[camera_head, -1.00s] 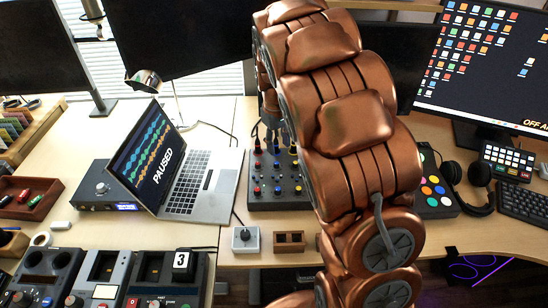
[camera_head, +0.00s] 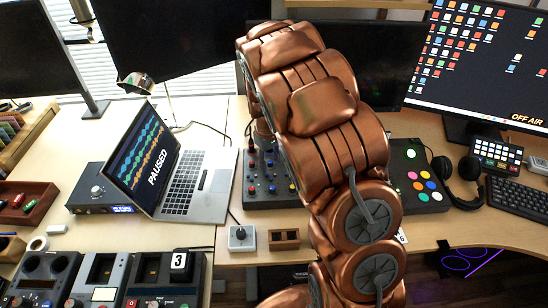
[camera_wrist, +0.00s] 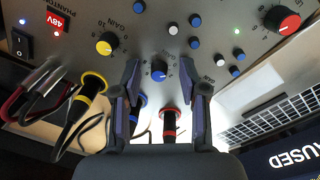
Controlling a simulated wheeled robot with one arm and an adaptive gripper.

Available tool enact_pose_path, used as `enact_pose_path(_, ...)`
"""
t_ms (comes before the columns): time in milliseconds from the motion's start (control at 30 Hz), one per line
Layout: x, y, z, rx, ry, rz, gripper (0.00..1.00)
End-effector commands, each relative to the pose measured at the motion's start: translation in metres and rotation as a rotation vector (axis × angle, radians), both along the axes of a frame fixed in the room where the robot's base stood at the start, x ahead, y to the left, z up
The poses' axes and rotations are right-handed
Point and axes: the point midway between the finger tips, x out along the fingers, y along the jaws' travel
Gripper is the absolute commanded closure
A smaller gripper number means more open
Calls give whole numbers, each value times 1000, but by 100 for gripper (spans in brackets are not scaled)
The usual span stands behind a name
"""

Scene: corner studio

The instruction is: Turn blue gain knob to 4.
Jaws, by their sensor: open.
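The blue gain knob (camera_wrist: 158,72) shows in the wrist view on the grey face of the mixer, below a GAIN label. Its small scale marks are too fine to read, so I cannot tell its setting. My gripper (camera_wrist: 160,65) is open, with one dark finger on each side of this knob. I cannot tell whether the fingers touch it. In the head view the mixer (camera_head: 268,196) stands right of the laptop, partly behind my arm.
In the wrist view a yellow gain knob (camera_wrist: 107,43) and a red knob (camera_wrist: 282,20) flank the blue one. Yellow-ringed (camera_wrist: 92,85) and red-ringed (camera_wrist: 169,120) cable plugs sit close to the fingers. The laptop (camera_head: 190,185) stands left of the mixer, and a small knob box (camera_head: 241,238) in front.

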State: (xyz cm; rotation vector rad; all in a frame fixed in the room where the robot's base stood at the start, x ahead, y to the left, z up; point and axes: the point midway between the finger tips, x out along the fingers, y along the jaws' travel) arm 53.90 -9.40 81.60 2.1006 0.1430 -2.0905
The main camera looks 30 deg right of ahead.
Motion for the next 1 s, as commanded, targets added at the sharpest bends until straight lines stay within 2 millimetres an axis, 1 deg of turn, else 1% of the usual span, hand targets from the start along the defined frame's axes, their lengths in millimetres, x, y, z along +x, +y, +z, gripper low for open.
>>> enact_pose_path(100, 0, 0, 0, 0, 0, 0, 57)
enact_pose_path(500, 0, 0, 0, 0, 0, -1, 99)
enact_pose_path(667, 0, 0, 0, 1, 0, -1, 100)
enact_pose_path(700, 0, -18, 0, 2, 0, -9, 100)
enact_pose_path(767, 0, -10, 0, 0, 1, -5, 100)
enact_pose_path(1000, 0, -4, -1, -4, -1, -48, 100)
